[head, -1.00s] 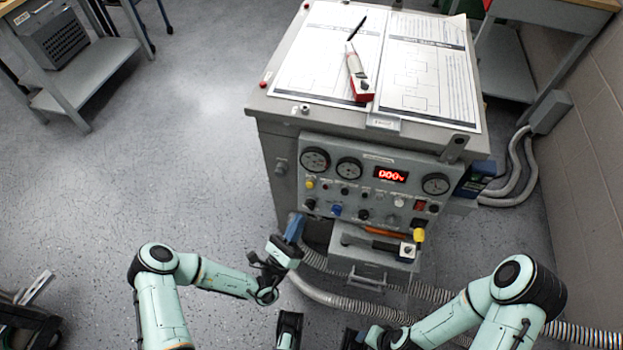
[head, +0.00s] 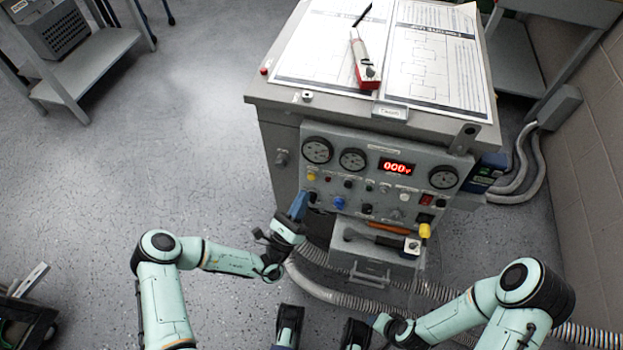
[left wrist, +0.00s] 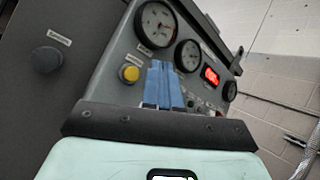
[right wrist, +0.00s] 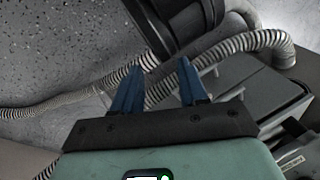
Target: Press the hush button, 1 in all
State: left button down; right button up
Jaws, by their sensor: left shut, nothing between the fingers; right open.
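The grey cabinet's front panel (head: 380,175) carries gauges, a red display (head: 397,167) reading 000 and several knobs and buttons. A yellow button (left wrist: 130,73) sits below the first gauge in the left wrist view, also in the head view (head: 312,176). A dark round button (left wrist: 46,59) is on the cabinet's side face. The labels are too small to read, so I cannot tell which is the hush button. My left gripper (head: 299,205) is shut and empty, in front of the panel's lower left. My right gripper (right wrist: 160,80) is open and empty, low before the cabinet.
Papers (head: 440,65) and a red-and-white tool (head: 364,65) lie on the cabinet top. A drawer-like shelf (head: 352,247) juts out under the panel. Grey corrugated hoses (head: 340,299) run along the floor. The floor at left is open.

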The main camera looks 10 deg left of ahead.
aim_at(312, 176)
pick_arm(q)
jog(key=shift+w+f+b, duration=0.15)
jog(key=shift+w+b, duration=0.1)
jog(key=shift+w, duration=0.7)
jog(key=shift+w+f+b, duration=0.1)
jog(key=shift+w+b, duration=0.15)
jog(key=shift+w, duration=0.65)
pick_arm(e)
jog(key=shift+w+d+f+t, duration=0.2)
jog(key=shift+w+d+f, duration=0.15)
jog(key=shift+w, duration=0.25)
jog(key=shift+w+d+f+t, duration=0.25)
jog(key=shift+w+f, duration=0.15)
jog(key=shift+w, duration=0.2)
pick_arm(q)
jog(key=shift+w+d+f, duration=0.1)
jog(key=shift+w, duration=0.3)
jog(key=shift+w, duration=0.4)
pick_arm(e)
jog(key=shift+f, duration=0.1)
pick_arm(q)
jog(key=shift+s, duration=0.1)
jog(key=shift+s+p, duration=0.65)
jog(key=shift+s, duration=0.1)
pick_arm(e)
jog(key=shift+r, duration=0.85)
